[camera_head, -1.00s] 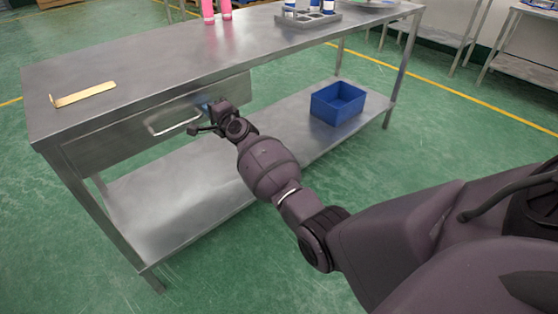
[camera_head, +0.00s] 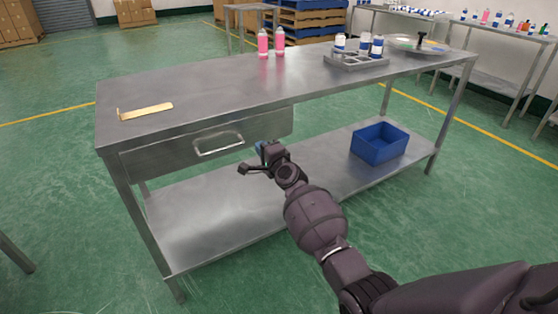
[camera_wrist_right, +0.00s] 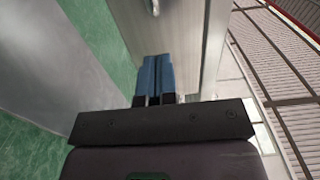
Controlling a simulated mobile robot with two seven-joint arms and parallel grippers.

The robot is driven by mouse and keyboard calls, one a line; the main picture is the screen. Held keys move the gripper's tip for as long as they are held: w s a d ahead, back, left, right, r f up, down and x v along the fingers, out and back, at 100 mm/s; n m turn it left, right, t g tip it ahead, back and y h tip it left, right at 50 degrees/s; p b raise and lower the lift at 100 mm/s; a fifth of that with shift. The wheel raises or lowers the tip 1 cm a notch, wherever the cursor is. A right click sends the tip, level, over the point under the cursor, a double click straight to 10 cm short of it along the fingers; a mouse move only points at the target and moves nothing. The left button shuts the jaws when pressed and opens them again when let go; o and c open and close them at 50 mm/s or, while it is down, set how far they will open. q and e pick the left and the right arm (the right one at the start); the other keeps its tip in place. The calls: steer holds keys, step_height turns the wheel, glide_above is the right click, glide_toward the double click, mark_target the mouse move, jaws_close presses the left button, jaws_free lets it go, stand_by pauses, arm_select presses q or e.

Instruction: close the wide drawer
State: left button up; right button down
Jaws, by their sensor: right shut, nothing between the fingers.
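The wide drawer (camera_head: 165,152) is a grey metal drawer under the left part of the steel table. Its front looks flush with the table frame or nearly so; a small gap cannot be ruled out. Its bar handle (camera_head: 219,146) is free, and part of it shows at the top of the right wrist view (camera_wrist_right: 153,8). My right gripper (camera_head: 260,148) is beside the lower right part of the drawer front, right of the handle. Its blue fingers (camera_wrist_right: 157,60) are shut and empty, pointing at the panel; contact cannot be told. My left gripper is out of view.
The tabletop (camera_head: 220,88) holds a brass-coloured strip (camera_head: 146,111), two pink bottles (camera_head: 270,42) and a grey rack (camera_head: 356,63) with white-and-blue containers. A blue bin (camera_head: 379,142) stands on the lower shelf (camera_head: 215,215). The green floor in front is open.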

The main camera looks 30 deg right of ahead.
arm_select(q)
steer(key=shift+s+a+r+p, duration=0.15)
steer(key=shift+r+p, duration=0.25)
steer(key=shift+p, duration=0.4)
arm_select(e)
steer(key=s, duration=0.7)
steer(key=shift+d+f+n, duration=0.1)
steer(key=shift+f+n, duration=0.05)
steer(key=shift+n, duration=0.15)
